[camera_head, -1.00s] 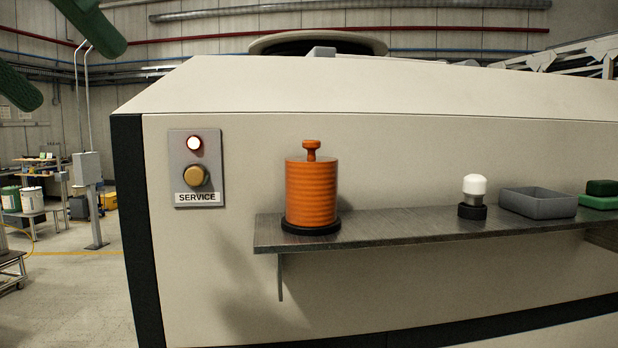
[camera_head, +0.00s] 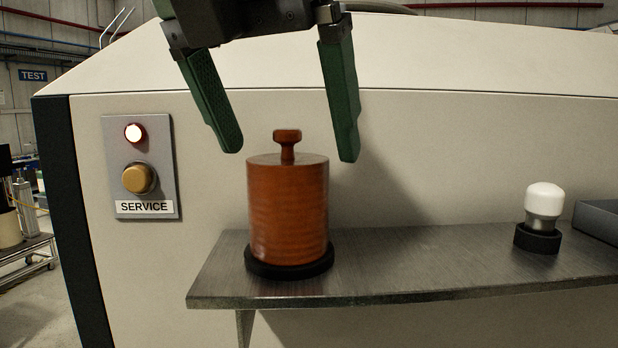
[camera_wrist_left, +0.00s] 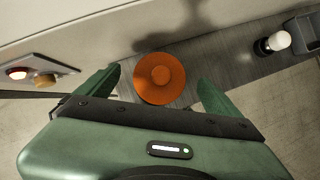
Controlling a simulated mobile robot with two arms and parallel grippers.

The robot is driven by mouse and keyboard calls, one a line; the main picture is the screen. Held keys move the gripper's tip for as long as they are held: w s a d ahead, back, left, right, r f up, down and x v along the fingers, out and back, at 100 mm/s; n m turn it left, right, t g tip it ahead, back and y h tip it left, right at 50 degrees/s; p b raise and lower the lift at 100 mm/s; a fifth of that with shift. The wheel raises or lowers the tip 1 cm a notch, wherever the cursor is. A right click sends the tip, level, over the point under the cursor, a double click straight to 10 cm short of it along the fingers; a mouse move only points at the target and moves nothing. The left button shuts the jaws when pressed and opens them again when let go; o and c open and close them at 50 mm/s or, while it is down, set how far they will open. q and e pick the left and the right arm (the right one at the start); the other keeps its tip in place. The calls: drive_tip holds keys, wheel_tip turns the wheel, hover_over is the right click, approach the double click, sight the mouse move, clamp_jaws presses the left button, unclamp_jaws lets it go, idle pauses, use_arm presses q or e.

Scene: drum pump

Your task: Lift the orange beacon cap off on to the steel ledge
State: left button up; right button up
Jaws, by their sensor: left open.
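The orange beacon cap (camera_head: 288,212) is a ribbed cylinder with a small knob on top. It stands upright in a black base ring on the steel ledge (camera_head: 420,262), near the ledge's left end. My left gripper (camera_head: 288,148) is open above the cap, its green fingers apart on either side of the knob, and nothing is held. In the left wrist view the cap (camera_wrist_left: 160,78) shows from above between the open fingers, with no contact to be seen. My right gripper is not in view.
A white bulb (camera_head: 544,200) in a black socket stands on the ledge to the right, beside a grey tray (camera_head: 598,220). A service panel (camera_head: 143,168) with a lit lamp and yellow button is on the wall at left. The ledge between cap and bulb is clear.

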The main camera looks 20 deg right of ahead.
sight(286, 161)
use_arm(q)
drive_tip(key=shift+f, duration=0.4)
drive_tip(key=shift+w+d+f+p, duration=0.15)
drive_tip(key=shift+w+f+p, duration=0.05)
drive_tip(key=shift+f+p, duration=0.8)
drive_tip(key=x, duration=0.1)
drive_tip(key=p+x, duration=0.1)
drive_tip(key=x, duration=0.1)
drive_tip(key=shift+w+d+f, duration=0.1)
drive_tip(key=shift+w+d, duration=0.2)
drive_tip(key=shift+w+d+f, duration=0.1)
drive_tip(key=shift+c, duration=0.6)
drive_tip(key=c, duration=1.3)
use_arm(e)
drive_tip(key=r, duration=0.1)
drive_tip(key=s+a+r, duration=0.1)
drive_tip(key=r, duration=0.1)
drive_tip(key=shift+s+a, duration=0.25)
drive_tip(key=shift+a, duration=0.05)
